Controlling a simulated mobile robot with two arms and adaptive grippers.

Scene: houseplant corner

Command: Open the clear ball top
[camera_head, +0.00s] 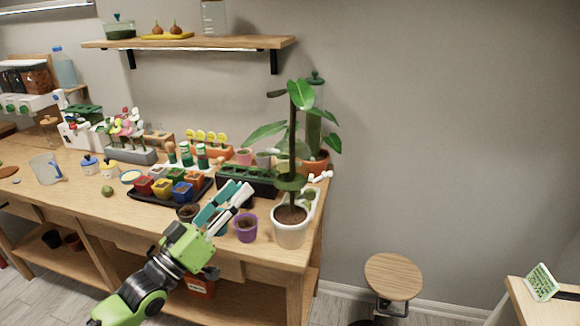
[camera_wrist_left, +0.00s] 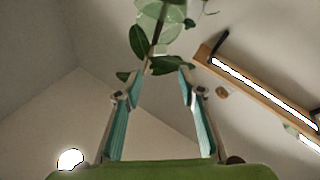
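A potted plant in a white pot (camera_head: 290,234) stands at the right end of the bench. A translucent greenish round piece (camera_head: 289,182) sits around its stem. A clear round shape (camera_wrist_left: 160,13), apparently the same piece, shows at the top of the left wrist view, behind leaves. I cannot make out its seam or whether it is open. My left gripper (camera_head: 238,190) is left of the stem, pointing up. In the left wrist view my left gripper (camera_wrist_left: 160,76) has its fingers apart with nothing between them, below the clear shape. My right gripper is not in view.
A purple pot (camera_head: 246,228) and a dark pot (camera_head: 188,212) stand near the left gripper. A black tray (camera_head: 152,198) of coloured pots and a dark green planter (camera_head: 247,180) lie behind it. A shelf (camera_head: 190,43) hangs above. A stool (camera_head: 393,277) stands right of the bench.

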